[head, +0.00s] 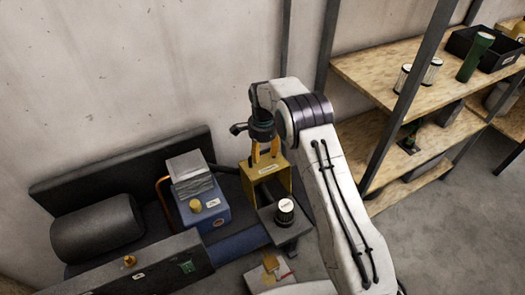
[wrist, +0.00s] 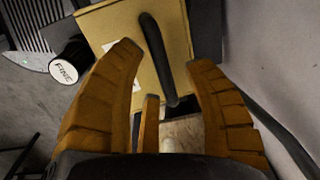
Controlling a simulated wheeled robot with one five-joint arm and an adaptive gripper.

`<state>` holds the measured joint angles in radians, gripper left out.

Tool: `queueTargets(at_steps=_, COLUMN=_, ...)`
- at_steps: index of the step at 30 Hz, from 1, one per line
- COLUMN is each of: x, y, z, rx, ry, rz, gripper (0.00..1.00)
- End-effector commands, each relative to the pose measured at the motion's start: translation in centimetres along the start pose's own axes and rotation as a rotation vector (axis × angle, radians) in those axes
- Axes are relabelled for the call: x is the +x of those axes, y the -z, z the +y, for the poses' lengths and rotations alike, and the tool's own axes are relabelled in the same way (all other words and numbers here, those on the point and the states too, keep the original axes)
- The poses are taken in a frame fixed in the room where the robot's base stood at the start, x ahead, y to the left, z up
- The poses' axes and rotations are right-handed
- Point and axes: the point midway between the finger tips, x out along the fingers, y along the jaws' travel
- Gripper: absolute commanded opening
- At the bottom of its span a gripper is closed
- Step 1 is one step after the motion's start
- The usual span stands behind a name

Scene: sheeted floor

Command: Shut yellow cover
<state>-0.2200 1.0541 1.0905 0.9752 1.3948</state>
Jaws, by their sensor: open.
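The yellow cover (head: 272,168) stands in the head view at the right end of the machine, beside a blue block. In the wrist view the yellow cover (wrist: 110,24) is a flat panel with a black bar handle (wrist: 157,58) across it. My gripper (head: 265,148) is over the cover's top, pointing down. In the wrist view my gripper (wrist: 165,62) is open, its orange fingers apart on either side of the handle. Nothing is held. I cannot tell whether a finger touches the panel. The cover's hinge is not clear.
A black knob marked FINE (wrist: 65,71) sits close left of the fingers. The blue block (head: 208,210) and a dark cylinder (head: 97,229) lie left. A shelf (head: 400,70) with jars and a green bottle stands right. Wall behind; open floor (head: 455,240) at lower right.

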Motion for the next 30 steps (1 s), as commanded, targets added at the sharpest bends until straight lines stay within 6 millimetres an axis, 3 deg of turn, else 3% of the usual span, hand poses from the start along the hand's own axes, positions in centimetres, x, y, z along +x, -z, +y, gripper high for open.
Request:
queueTargets(at_steps=8, x=0.07, y=0.0, z=0.01, rx=0.0, ry=0.0, rz=0.0, gripper=0.49)
queueTargets(at_steps=24, x=0.05, y=0.0, z=0.01, rx=0.0, ry=0.0, rz=0.0, gripper=0.01)
queueTargets(at_steps=30, x=0.09, y=0.0, z=0.04, rx=0.0, ry=-0.001, rz=0.0, gripper=0.0)
